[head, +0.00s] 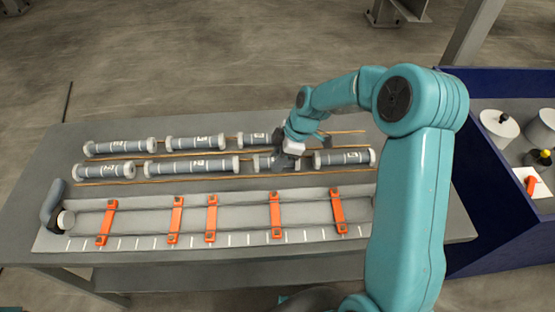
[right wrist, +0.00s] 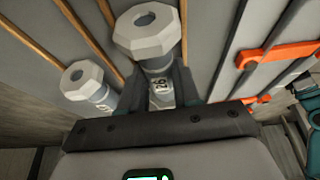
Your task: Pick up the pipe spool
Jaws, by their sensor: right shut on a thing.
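Several grey pipe spools with pale end flanges lie in two rows on the table (head: 58,262). My right gripper (head: 278,160) is over the front row and is shut on a spool (head: 262,162) there. In the right wrist view the held spool (right wrist: 162,92) sits between the fingers, with its hexagonal flange (right wrist: 147,30) sticking out beyond them. I cannot tell whether it is clear of the table. Another spool (head: 343,157) lies just right of it, and one (head: 192,166) lies to its left. My left gripper is not in view.
Thin wooden strips (head: 210,178) run along the rows. In front lies a long grey fixture (head: 140,224) with several orange clamps (head: 276,214) and a grey elbow (head: 50,202) at its left end. A dark blue bin (head: 490,235) holding white cylinders stands right of the table.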

